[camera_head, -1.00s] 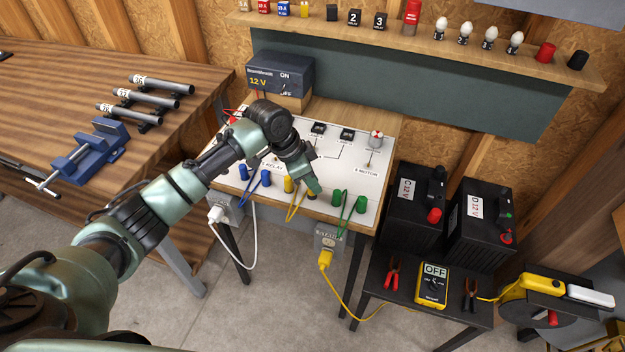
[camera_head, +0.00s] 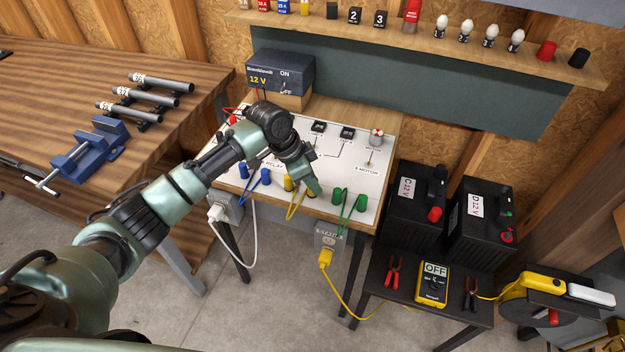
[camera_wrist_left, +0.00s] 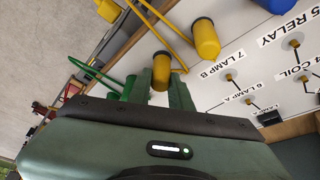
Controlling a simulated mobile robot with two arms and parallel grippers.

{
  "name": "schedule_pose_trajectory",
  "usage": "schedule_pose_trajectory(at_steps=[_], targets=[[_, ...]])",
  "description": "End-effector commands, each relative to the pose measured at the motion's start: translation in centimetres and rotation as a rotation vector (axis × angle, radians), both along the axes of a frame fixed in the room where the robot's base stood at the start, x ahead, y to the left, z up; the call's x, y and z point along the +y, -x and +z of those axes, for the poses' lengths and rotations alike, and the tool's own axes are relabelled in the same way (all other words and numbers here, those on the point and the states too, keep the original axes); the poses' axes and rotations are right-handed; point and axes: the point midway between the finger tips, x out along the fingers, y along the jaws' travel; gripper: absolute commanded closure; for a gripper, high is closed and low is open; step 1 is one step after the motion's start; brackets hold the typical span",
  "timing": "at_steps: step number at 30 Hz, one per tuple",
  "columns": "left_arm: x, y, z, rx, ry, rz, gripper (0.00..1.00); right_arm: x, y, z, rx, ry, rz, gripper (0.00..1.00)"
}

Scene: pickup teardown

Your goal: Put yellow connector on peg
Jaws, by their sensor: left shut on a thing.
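My left gripper (camera_head: 314,190) is at the front edge of the white panel (camera_head: 232,185). In the left wrist view it (camera_wrist_left: 160,74) is shut on a yellow connector (camera_wrist_left: 161,66), which shows between the fingers. In the head view the held connector is mostly hidden by the gripper. A second yellow connector (camera_head: 289,183) stands on the panel just left of the gripper; it also shows in the left wrist view (camera_wrist_left: 205,38). Yellow cable (camera_wrist_left: 150,24) runs beside both. I cannot tell whether the held connector is on a peg. My right gripper is not in view.
Green connectors (camera_head: 336,197) stand close to the right of my left gripper, and blue connectors (camera_head: 266,177) stand to the left. A 12 V supply box (camera_head: 278,76) is behind the panel. A meter (camera_head: 432,285) and black batteries (camera_head: 416,205) are at the right.

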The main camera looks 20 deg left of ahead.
Motion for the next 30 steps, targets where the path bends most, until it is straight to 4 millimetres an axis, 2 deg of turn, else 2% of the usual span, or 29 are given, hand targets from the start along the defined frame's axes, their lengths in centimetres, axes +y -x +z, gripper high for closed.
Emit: schedule_pose_trajectory(at_steps=[12,13,15,16,26,30], targets=[[0.0,0.0,-0.6,0.001,0.000,0.000,1.00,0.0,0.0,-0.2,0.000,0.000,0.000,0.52],[0.0,0.0,-0.6,0.001,0.000,0.000,0.77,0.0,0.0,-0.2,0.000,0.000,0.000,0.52],[0.0,0.0,-0.6,0.001,0.000,0.000,0.58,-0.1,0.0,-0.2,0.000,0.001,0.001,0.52],[0.0,0.0,-0.6,0.001,0.000,0.000,0.55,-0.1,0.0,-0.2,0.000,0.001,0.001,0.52],[0.1,0.0,-0.4,0.000,0.000,0.000,0.55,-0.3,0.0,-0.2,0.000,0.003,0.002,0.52],[0.6,0.3,0.9,-0.002,0.000,0.001,0.55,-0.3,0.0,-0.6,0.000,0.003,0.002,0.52]])
